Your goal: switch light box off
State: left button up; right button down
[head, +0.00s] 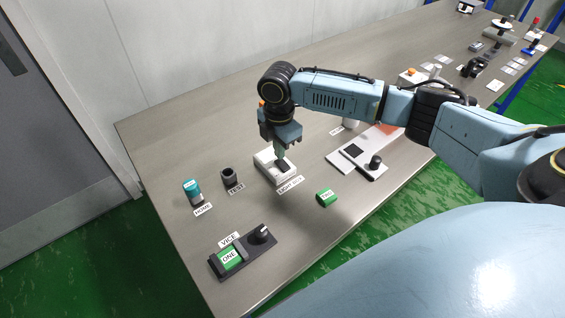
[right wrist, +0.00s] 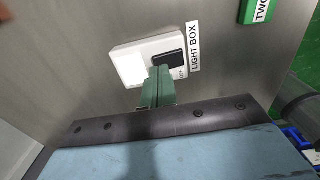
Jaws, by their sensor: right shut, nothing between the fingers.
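The light box (head: 262,163) is a small white box on the metal table, with a "LIGHT BOX" label beside it. In the right wrist view the light box (right wrist: 118,52) has a bright white panel on one side and a black rocker switch (right wrist: 168,58) on the other. "OFF" is printed near the switch's label-side end. My right gripper (head: 280,156) points down over the box, fingers shut and empty. In the right wrist view its green fingertips (right wrist: 160,72) are at the switch's near edge; I cannot tell whether they touch it. My left gripper is out of view.
A teal-capped jar (head: 192,192) and a dark cup (head: 229,177) stand left of the box. A green block marked TWO (head: 326,198) lies to the right. A vice (head: 262,235) holding block ONE (head: 229,260) sits in front. A white device with a black knob (head: 375,161) is further right.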

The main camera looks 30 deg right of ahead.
aim_at(280, 161)
jog(key=shift+f, duration=0.95)
dwell(0.6)
notch_tip(280, 161, up, 7)
jog(key=p, duration=0.8)
dwell(0.5)
